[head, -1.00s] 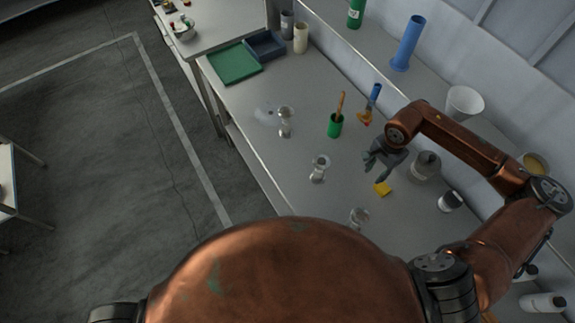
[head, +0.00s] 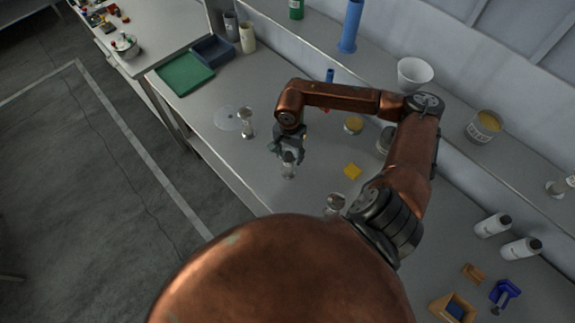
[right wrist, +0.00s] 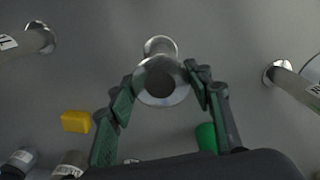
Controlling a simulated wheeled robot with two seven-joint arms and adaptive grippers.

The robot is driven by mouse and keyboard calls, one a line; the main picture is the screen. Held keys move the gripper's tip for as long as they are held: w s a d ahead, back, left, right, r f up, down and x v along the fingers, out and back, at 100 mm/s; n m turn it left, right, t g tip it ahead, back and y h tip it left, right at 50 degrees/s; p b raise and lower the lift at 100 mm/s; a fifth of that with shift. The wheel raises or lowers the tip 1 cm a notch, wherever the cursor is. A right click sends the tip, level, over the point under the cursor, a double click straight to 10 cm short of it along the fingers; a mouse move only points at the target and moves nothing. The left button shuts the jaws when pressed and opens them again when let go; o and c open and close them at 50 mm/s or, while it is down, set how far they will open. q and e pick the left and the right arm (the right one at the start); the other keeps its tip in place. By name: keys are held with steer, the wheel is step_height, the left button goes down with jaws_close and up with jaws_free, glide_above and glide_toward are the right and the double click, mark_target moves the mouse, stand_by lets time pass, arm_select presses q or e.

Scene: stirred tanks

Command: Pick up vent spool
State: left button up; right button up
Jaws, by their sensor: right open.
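Three metal spools with flanged ends stand upright on the bench. The middle spool (head: 288,170) is under my right gripper (head: 288,157); the right wrist view shows this spool (right wrist: 161,82) from above. My right gripper (right wrist: 160,85) is open, with one green-grey finger on each side of its top flange. I cannot tell whether the fingers touch it. Another spool (head: 247,123) stands farther back and a third (head: 335,203) nearer me. The outer two carry white labels in the right wrist view, too small to read. My left gripper is not in view.
A yellow block (head: 352,171) lies right of the middle spool. A green cup (right wrist: 206,137) shows in the right wrist view. A green tray (head: 184,75) and a blue bin (head: 213,49) are at the back left. A shelf with several vessels runs along the wall.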

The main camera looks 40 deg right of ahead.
mark_target(289, 165)
step_height(289, 165, down, 7)
steer(key=shift+f+b, duration=0.1)
steer(key=shift+b, duration=1.15)
steer(key=shift+a, duration=0.1)
steer(key=c, duration=1.2)
steer(key=shift+r, duration=0.2)
steer(key=shift+c, duration=0.2)
